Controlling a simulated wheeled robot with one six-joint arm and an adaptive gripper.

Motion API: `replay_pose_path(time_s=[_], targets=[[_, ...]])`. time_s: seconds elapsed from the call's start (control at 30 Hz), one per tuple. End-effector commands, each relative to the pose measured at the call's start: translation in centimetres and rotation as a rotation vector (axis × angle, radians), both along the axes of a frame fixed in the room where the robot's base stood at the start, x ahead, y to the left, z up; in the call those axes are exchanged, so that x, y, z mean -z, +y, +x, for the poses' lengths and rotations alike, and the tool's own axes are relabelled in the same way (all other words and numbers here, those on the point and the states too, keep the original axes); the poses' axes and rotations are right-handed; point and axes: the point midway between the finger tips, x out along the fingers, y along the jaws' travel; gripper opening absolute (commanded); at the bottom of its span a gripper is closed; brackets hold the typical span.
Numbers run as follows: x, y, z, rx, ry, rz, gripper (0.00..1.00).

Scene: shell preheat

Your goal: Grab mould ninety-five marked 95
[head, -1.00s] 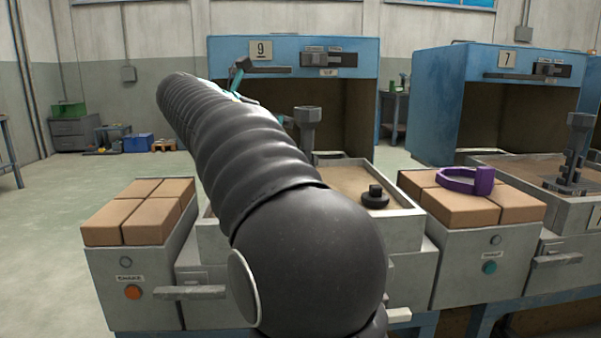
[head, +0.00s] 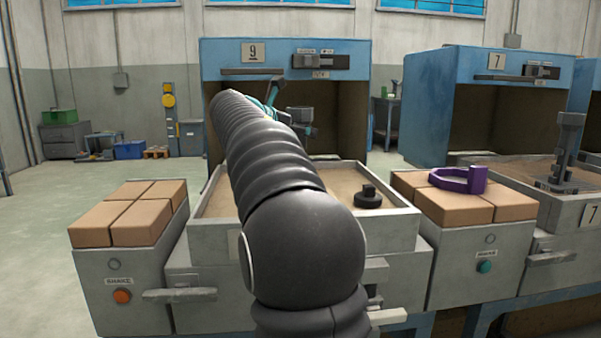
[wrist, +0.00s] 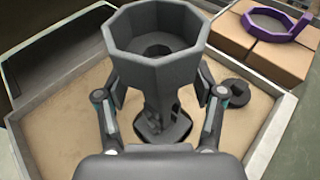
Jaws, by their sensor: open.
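A dark grey mould (wrist: 157,95) with a wide octagonal cup on a narrower stem stands upright in the sand tray in the wrist view. No 95 mark is legible on it. My gripper (wrist: 158,78) is open, with one finger on each side of the stem below the cup. I cannot tell whether either finger touches it. In the head view my arm covers most of this area, and my gripper (head: 285,112) shows only partly beyond it.
A small dark round piece (head: 368,198) lies in the sand tray (head: 405,222) at right. A purple ring-shaped piece (head: 460,180) rests on brown blocks (head: 455,207) beside it. A blue oven (head: 218,60) marked 9 stands behind. Another grey piece (head: 565,145) stands in the right tray.

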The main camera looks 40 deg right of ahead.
Motion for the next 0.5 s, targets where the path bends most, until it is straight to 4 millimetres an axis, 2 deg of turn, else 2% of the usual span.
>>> replay_pose_path(time_s=[0.1,0.27,0.37,0.5], targets=[[0.15,-0.64,0.14,-0.001,-0.001,-0.001,0.68],[0.12,-0.61,0.14,-0.001,-0.001,-0.001,0.68],[0.13,-0.59,0.14,-0.001,-0.001,0.0,0.46],[0.12,-0.6,0.13,-0.001,-0.001,0.0,0.11]])
